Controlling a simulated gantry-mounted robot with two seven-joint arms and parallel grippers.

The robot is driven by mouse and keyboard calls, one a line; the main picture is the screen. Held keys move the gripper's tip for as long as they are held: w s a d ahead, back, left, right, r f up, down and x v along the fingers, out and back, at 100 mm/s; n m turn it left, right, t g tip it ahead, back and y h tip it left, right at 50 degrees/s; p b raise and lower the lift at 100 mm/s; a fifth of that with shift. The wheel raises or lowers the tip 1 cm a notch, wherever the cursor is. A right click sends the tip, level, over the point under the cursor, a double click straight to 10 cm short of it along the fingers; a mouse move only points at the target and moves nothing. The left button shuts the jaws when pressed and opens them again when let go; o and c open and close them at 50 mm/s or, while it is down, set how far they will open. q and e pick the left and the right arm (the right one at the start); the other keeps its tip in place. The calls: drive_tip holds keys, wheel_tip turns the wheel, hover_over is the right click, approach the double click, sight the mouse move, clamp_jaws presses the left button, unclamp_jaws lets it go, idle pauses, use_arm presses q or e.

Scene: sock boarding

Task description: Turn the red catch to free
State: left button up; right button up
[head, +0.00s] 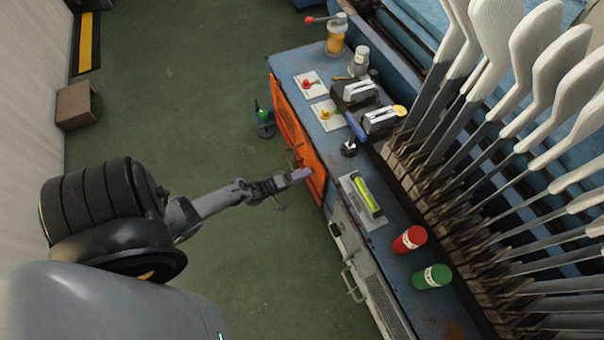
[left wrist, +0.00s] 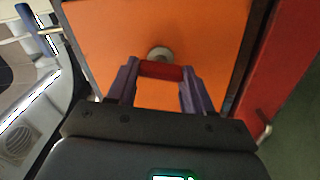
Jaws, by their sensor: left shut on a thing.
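The red catch (left wrist: 162,71) is a short bar below a round grey boss on the orange panel (left wrist: 105,25). In the left wrist view it lies crosswise between the purple fingers of my left gripper (left wrist: 160,73), which is shut on it. In the head view my left gripper (head: 302,174) is at the near face of the orange panel (head: 292,125), and the catch cannot be made out there. No free or locked marking is readable. My right gripper is not in view.
The blue bench top (head: 395,210) carries a level-like yellow-green piece (head: 368,194), a red can (head: 409,239) and a green can (head: 432,277). White sock boards (head: 530,45) stand along the right. A small green-topped item (head: 264,120) is beside the panel.

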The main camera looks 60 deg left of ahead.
use_arm(q)
drive_tip(key=shift+n, duration=1.5)
drive_tip(key=o, duration=1)
drive_tip(key=shift+o, duration=0.2)
drive_tip(key=s+p, duration=0.2)
drive_tip(key=s, duration=0.8)
drive_tip(key=shift+s+a, duration=0.35)
drive_tip(key=shift+s, duration=0.05)
drive_tip(key=shift+p, duration=0.3)
